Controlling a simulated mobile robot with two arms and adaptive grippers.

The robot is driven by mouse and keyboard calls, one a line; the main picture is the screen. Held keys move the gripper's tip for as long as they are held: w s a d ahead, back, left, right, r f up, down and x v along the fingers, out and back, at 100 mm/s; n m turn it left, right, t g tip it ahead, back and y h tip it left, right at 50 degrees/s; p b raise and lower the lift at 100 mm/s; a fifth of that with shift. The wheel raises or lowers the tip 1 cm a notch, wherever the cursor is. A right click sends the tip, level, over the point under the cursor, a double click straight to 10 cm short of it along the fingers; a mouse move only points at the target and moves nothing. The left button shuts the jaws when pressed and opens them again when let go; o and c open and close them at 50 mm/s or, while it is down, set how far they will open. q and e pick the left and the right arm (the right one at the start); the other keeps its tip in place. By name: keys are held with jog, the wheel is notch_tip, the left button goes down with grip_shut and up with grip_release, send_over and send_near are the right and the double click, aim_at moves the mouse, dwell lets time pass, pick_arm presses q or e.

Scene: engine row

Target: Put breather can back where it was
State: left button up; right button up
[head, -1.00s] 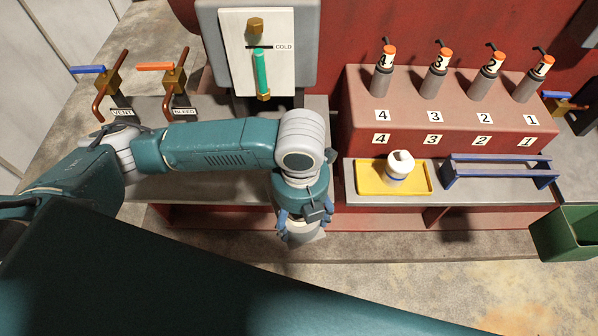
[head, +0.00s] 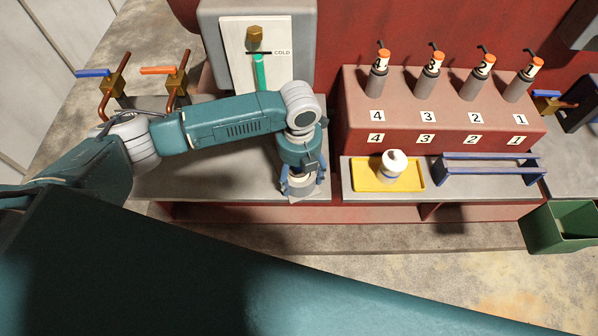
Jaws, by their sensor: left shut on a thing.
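My left gripper (head: 301,184) points down over the right end of the grey deck below the gauge. It is shut on a pale grey can, taken to be the breather can (head: 302,193), mostly hidden by the fingers. A pale flat corner shows beside the can's lower end. I cannot tell whether the can touches the deck. My right gripper is not in view.
A yellow tray (head: 355,175) holds a white-capped container (head: 393,165). Right of it is a blue rack (head: 490,158). Several numbered orange-topped cylinders stand on the red block (head: 400,103) behind. A green bin (head: 548,229) is at right. The grey deck (head: 225,175) left of the gripper looks clear.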

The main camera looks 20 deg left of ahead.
pick_arm(q)
jog(key=shift+f, duration=0.1)
jog(key=o, duration=1.4)
jog(key=shift+o, duration=0.4)
notch_tip(320, 180, up, 11)
jog(key=b, duration=0.2)
jog(key=shift+b, duration=0.4)
jog(key=shift+r, duration=0.6)
